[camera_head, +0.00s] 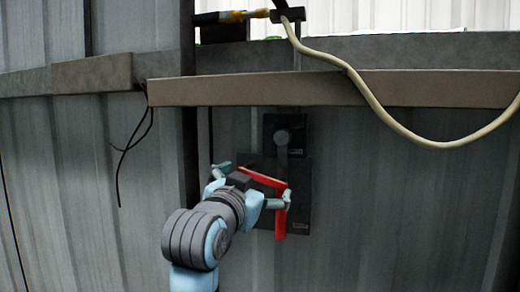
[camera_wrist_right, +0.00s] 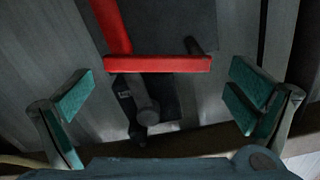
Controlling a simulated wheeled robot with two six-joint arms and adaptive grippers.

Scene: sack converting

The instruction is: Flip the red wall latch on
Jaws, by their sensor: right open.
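The red latch (camera_head: 280,222) is on a dark plate (camera_head: 303,200) on the wall in the head view. It has an L shape, with one arm hanging down and one sloping up to the left. In the right wrist view, its red bar (camera_wrist_right: 157,64) runs crosswise ahead of the jaws. My right gripper (camera_head: 252,184) is at the latch, with its fingers spread wide on either side of the sloping arm. In the wrist view, the gripper (camera_wrist_right: 160,95) is open and empty, and I see gaps between the bar's ends and the fingers. My left gripper is not in view.
A dark box with a grey lever (camera_head: 283,140) sits just above the latch plate. A beige ledge (camera_head: 330,88) crosses the wall above. A pale cable (camera_head: 375,103) droops over it at the right. Thin black wires (camera_head: 125,150) hang at the left. The wall right of the plate is clear.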

